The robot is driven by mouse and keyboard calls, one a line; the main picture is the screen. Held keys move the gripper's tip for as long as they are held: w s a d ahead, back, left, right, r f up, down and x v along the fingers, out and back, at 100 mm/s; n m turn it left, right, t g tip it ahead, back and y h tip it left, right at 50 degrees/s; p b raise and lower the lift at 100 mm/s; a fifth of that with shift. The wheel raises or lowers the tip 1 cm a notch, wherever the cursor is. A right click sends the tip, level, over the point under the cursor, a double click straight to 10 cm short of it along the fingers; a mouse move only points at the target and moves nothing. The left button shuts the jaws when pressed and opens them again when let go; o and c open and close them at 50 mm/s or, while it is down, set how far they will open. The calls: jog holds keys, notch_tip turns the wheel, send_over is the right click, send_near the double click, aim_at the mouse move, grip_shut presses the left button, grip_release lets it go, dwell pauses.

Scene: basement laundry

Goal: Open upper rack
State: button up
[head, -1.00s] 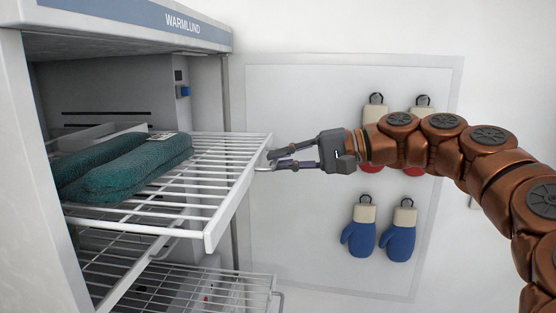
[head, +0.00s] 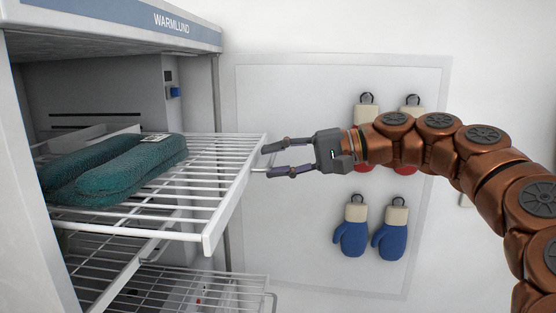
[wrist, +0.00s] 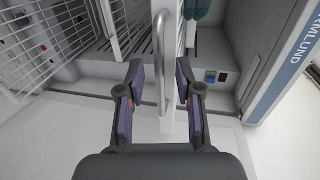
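The upper rack (head: 205,208) is a white wire shelf standing out from the open cabinet. Folded teal towels (head: 125,170) lie on it. My gripper (head: 265,160) is at the rack's front edge, at the right end of the shelf in the head view. In the wrist view the rack's curved metal handle (wrist: 160,45) runs between my two fingers (wrist: 160,92). The fingers are spread, with a gap on each side of the handle. The handle is hard to make out in the head view.
A lower wire rack (head: 215,288) is below. The white cabinet (head: 130,12) is marked WARMLUND and has a blue switch (head: 175,92) inside. Blue mitts (head: 351,230) and red ones hang on a wall panel (head: 290,235) behind my arm.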

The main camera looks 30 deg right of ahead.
jog(key=v, duration=1.2)
jog(key=shift+f, duration=0.1)
dwell(0.4)
